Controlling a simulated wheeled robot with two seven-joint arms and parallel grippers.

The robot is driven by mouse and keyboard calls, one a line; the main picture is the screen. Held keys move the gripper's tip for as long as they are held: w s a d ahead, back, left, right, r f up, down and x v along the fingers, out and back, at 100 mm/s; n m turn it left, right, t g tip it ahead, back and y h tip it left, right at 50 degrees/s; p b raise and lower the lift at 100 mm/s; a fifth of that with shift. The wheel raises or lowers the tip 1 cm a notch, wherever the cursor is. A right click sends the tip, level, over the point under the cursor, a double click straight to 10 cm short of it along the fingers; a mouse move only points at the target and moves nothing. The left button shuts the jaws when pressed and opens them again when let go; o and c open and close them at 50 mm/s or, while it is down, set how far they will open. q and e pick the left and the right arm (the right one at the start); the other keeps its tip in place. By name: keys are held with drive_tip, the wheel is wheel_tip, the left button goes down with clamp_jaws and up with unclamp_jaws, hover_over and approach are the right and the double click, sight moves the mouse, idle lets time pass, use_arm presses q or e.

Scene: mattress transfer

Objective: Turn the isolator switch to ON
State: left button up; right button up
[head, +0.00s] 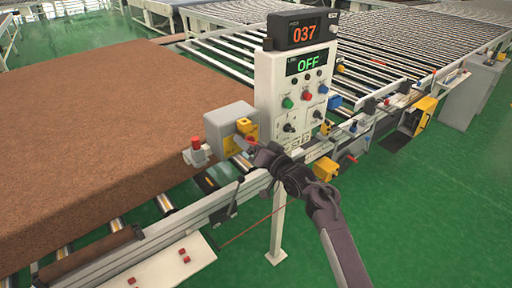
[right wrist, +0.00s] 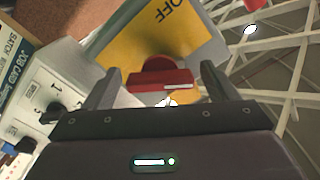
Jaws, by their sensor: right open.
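The isolator switch is a grey box (head: 230,124) with a yellow plate (head: 243,126) and a red handle (head: 250,140), mounted beside the control panel. In the right wrist view the yellow plate (right wrist: 140,42) carries the word OFF, and the red handle (right wrist: 160,80) lies across the picture between my fingers. My right gripper (head: 251,147) is open at the handle, one finger on each side; it also shows in the right wrist view (right wrist: 158,72). I cannot tell whether the fingers touch the handle. My left gripper is not in view.
The control panel (head: 276,86) reads OFF below a 037 counter (head: 305,32). A red mushroom button (head: 196,143) stands left of the switch box. A large brown mattress (head: 100,130) lies on the left. Roller conveyors (head: 400,45) extend behind.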

drive_tip(key=b+v, duration=0.2)
drive_tip(key=v, duration=0.5)
drive_tip(key=shift+s+d, duration=0.25)
